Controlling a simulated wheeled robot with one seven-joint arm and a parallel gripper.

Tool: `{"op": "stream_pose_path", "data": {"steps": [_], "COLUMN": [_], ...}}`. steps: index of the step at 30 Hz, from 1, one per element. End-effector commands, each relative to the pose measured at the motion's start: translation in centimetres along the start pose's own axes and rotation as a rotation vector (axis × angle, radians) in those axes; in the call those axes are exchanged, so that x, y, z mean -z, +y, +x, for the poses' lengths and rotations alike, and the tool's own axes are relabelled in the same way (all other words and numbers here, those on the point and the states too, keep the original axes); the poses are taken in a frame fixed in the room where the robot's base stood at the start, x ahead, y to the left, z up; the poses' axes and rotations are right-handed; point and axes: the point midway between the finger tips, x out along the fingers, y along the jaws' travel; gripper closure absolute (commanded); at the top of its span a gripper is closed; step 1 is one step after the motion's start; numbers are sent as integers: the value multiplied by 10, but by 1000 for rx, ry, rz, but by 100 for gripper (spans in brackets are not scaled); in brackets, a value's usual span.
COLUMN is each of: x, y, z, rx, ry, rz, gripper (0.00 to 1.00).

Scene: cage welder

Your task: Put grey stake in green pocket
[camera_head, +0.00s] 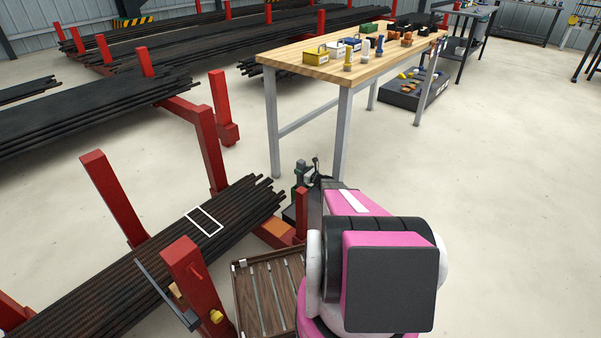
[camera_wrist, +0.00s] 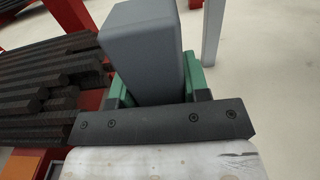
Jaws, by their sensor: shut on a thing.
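The grey stake (camera_wrist: 146,45) is a thick square-edged block and fills the upper middle of the wrist view. My gripper (camera_wrist: 158,88) is shut on it, and the stake stands out beyond the dark screwed bar of the gripper. Green pieces flank the stake on both sides; I cannot tell whether they belong to the gripper or to a pocket. In the head view my gripper (camera_head: 306,178) is small and mostly hidden behind my pink and black arm. I cannot make out a green pocket for certain in the head view.
A red rack post (camera_head: 207,150) and dark bars (camera_head: 140,260) lie left of my arm, with a white outline on the bars. A slatted wooden crate (camera_head: 240,285) sits below. A workbench (camera_head: 320,75) with small coloured items stands behind. Floor on the right is clear.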

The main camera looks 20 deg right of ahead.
Motion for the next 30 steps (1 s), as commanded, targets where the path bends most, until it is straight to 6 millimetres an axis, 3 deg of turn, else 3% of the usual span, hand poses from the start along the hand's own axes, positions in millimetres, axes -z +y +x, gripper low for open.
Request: {"op": "stream_pose_path", "data": {"steps": [13,14,15,16,26,30], "x": [8,8,8,8,6,5], "y": [0,0,0,0,0,1], "z": [0,0,0,0,0,-14], "rx": [0,0,0,0,0,1], "ry": [-2,-1,-1,-1,-1,1], "rz": [0,-1,-1,-1,-1,0], "gripper": [86,51,38,32,32,32]}}
